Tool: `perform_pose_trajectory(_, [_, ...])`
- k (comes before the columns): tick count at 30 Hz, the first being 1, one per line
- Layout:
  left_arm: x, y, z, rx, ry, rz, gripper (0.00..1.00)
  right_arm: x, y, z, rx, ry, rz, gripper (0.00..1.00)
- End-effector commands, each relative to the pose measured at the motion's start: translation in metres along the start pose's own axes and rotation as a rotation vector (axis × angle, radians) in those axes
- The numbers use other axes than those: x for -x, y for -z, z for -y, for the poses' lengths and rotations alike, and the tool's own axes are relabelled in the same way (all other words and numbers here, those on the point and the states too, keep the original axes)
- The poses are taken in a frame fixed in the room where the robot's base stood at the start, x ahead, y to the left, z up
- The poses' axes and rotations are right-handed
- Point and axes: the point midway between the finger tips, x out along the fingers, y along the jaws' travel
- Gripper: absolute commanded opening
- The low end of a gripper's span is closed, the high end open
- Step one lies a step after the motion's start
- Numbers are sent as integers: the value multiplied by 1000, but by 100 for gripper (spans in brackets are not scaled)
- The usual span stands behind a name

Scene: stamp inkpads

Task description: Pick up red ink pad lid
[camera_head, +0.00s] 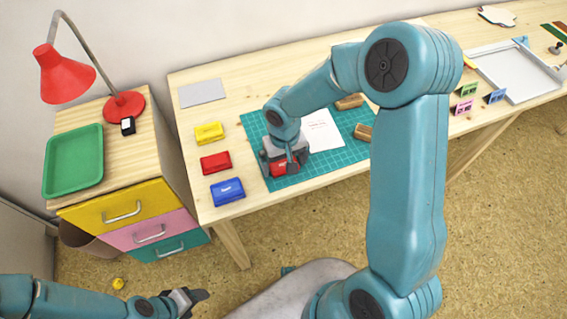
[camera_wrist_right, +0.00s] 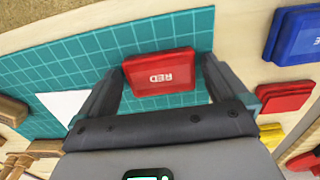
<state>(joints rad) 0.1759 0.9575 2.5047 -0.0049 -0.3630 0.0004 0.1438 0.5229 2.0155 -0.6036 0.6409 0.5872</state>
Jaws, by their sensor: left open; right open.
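A red ink pad lid (camera_wrist_right: 160,72) with a white "RED" label lies on the green cutting mat (camera_wrist_right: 80,60). My right gripper (camera_wrist_right: 162,63) is open, its two fingers on either side of the lid with narrow gaps showing in the right wrist view. In the head view my right gripper (camera_head: 288,160) is low over the left part of the mat, hiding much of the lid (camera_head: 279,169). My left gripper (camera_head: 188,298) is open and empty at the lower left, away from the table.
Yellow (camera_head: 209,131), red (camera_head: 215,161) and blue (camera_head: 227,191) pads stand in a row left of the mat. A white paper (camera_head: 322,130) and wooden stamps (camera_head: 363,132) lie right of the gripper. A grey plate (camera_head: 202,93) lies behind the row.

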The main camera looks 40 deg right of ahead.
Motion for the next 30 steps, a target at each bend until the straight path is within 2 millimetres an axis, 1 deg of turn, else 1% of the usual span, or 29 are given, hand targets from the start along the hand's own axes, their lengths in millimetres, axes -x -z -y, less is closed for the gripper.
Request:
perform_pose_trajectory(4, [0,0,0,0,0,0,63,0,0,0,0,0,0,100])
perform_pose_trajectory(5, [0,0,0,0,0,0,63,0,0,0,0,0,0,90])
perform_pose_trajectory(6, [0,0,0,0,0,0,63,0,0,0,0,0,0,77])
perform_pose_trajectory(8, [0,0,0,0,0,0,63,0,0,0,0,0,0,58])
perform_pose_trajectory(9, [0,0,0,0,0,0,63,0,0,0,-1,0,0,54])
perform_pose_trajectory(17, [0,0,0,0,0,0,63,1,0,0,-1,0,0,54])
perform_pose_trajectory(22, [1,0,0,0,0,0,63,12,1,0,-2,0,-3,54])
perform_pose_trajectory(26, [4,0,-1,0,0,0,63,33,0,0,-2,1,-4,54])
perform_pose_trajectory(29, [6,0,-2,0,0,0,63,60,1,0,-2,1,-7,54])
perform_pose_trajectory(30, [7,0,-2,0,0,0,63,73,2,0,-2,1,-9,54])
